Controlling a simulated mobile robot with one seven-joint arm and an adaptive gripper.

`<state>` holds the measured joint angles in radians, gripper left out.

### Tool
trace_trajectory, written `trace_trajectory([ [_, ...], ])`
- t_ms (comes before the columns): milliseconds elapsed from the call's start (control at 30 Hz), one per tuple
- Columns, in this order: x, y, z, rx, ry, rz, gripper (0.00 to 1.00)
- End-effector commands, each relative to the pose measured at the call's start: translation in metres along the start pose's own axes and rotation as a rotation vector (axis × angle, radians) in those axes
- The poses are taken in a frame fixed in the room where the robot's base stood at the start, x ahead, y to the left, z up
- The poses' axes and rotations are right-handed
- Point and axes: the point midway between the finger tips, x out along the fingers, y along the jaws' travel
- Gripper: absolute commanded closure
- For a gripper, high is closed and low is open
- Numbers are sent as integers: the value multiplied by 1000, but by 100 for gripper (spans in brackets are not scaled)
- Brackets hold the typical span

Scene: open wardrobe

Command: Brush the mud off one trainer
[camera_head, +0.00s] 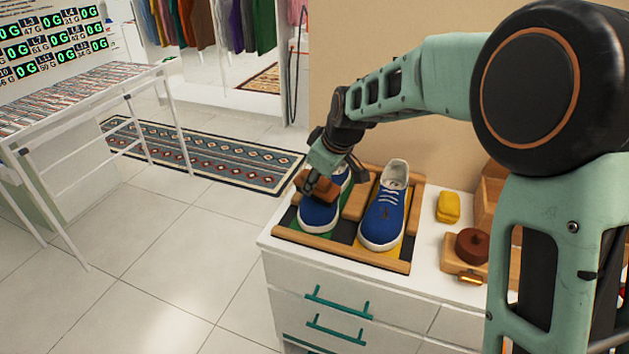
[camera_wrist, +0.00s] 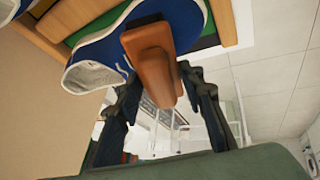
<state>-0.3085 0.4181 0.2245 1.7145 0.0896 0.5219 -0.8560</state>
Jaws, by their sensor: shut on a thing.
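Two blue trainers with white soles sit side by side in a wooden tray (camera_head: 341,256) on a white cabinet. My gripper (camera_head: 318,186) is over the left trainer (camera_head: 318,217), shut on a brown brush (camera_head: 328,187). In the wrist view the brush (camera_wrist: 154,70) is between my fingers (camera_wrist: 160,95) and lies against or very near the blue upper of the left trainer (camera_wrist: 95,45). The brush's underside, and any mud beneath it, are hidden.
A yellow sponge (camera_head: 448,207) and a round brown lidded item (camera_head: 472,245) on a wooden stand are right of the tray. A wooden box (camera_head: 487,200) stands behind them. The cabinet's left edge is close to the tray. A beige wall rises behind.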

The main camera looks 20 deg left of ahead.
Motion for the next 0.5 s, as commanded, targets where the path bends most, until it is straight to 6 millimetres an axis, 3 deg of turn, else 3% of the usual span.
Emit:
trace_trajectory([
  [233, 3, 11, -1, 1, 0, 3, 84],
  [500, 2, 0, 2, 1, 0, 3, 84],
])
